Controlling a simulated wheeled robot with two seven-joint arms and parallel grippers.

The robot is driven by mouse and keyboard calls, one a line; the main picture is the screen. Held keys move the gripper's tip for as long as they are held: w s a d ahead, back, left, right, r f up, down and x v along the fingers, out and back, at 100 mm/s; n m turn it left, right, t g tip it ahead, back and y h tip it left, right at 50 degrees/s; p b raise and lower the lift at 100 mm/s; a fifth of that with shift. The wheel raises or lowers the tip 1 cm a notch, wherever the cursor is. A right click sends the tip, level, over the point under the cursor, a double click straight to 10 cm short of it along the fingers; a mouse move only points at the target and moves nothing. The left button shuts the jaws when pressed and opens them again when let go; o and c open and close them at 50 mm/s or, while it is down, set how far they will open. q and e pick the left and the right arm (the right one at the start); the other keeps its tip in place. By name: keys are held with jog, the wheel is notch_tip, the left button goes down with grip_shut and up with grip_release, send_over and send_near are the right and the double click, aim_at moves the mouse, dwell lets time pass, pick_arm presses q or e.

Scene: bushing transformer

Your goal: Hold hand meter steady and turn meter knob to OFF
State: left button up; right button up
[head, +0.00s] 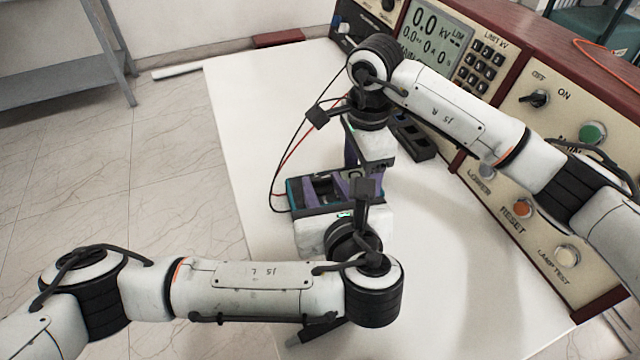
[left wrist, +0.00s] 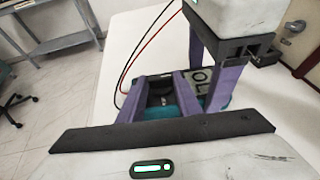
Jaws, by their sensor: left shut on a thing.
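The hand meter (head: 297,197), dark with teal edges, lies on the white table in the head view. It also shows in the left wrist view (left wrist: 160,92), partly hidden by fingers. My left gripper (head: 325,186) reaches in from the near side. Its two purple fingers are shut on the meter's body; they also show in the left wrist view (left wrist: 160,90). My right gripper (left wrist: 208,82) comes down from above at the meter's right end. The knob itself is not clear.
Black and red leads (head: 281,165) loop from the meter toward the back. A large control console (head: 500,110) with screen, keys and buttons lines the right side. The white table (head: 240,110) is clear at left. A black holder (head: 415,140) stands by the console.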

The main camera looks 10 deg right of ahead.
pick_arm(q)
jog(key=shift+w+d+n+y, duration=0.1)
jog(key=shift+d+n+y, duration=0.15)
jog(key=shift+n+y, duration=1.05)
jog(key=shift+y, duration=0.4)
jog(key=o, duration=1)
jog(key=shift+o, duration=0.2)
